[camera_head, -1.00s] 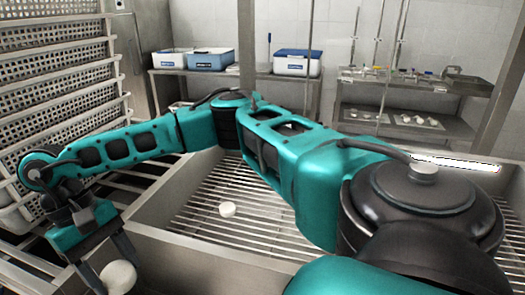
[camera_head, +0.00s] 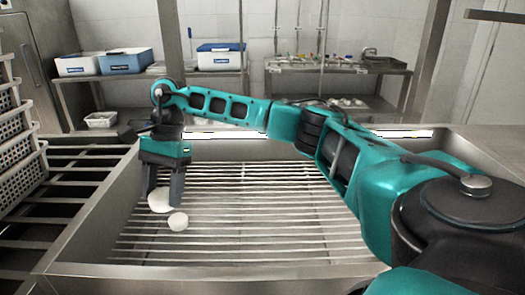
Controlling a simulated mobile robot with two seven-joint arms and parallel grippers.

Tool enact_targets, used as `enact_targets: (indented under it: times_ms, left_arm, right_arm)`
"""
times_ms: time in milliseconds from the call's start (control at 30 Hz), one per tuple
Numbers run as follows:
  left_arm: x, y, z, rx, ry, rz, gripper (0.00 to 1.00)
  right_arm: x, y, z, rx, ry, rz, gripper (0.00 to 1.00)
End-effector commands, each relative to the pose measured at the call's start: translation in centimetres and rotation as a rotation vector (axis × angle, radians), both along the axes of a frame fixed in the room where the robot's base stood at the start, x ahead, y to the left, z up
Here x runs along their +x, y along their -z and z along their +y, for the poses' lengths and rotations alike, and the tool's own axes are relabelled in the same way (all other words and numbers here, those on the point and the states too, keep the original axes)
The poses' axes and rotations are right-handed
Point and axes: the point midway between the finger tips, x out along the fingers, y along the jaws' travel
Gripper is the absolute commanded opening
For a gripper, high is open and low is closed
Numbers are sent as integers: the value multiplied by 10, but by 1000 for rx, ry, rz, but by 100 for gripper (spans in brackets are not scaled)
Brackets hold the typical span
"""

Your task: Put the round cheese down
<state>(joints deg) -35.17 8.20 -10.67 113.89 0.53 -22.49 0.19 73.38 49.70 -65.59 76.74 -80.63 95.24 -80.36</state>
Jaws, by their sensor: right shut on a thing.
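My right gripper (camera_head: 163,196) reaches in from the right and points down over the slatted metal basin (camera_head: 255,215). It is shut on a round white cheese (camera_head: 160,203), which sits between its two dark fingers. I cannot tell whether the held cheese touches the slats. A second, smaller-looking round white cheese (camera_head: 178,222) lies on the slats just in front and to the right of the held one. My left gripper is not in view.
The basin has a raised steel rim (camera_head: 210,270). Stacked perforated baskets (camera_head: 18,150) stand at the left beside a rack of rails (camera_head: 65,190). Steel tables with tubs and small items stand at the back. The slats right of the cheeses are clear.

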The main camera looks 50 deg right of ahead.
Motion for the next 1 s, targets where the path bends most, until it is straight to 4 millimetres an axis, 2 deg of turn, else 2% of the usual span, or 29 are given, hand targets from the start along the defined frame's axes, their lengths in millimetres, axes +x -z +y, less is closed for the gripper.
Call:
enact_targets:
  times_ms: [33, 300, 600, 700, 833, 933, 1000]
  left_arm:
    - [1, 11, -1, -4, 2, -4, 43]
    - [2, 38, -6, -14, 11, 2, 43]
    - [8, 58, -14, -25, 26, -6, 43]
    - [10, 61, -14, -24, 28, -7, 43]
    - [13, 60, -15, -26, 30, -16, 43]
    - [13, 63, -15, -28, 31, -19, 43]
    - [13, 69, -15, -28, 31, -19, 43]
  right_arm:
    - [7, 9, -16, 2, 148, -2, 29]
    - [32, 10, -96, 0, 934, -3, 29]
    - [36, 7, -185, -1, 1680, -2, 29]
    - [34, 5, -205, 0, 1839, 0, 29]
    - [31, 5, -219, -1, 1954, 1, 29]
    - [30, 18, -222, -4, 1980, 5, 29]
    - [30, 34, -222, -7, 1981, 6, 29]
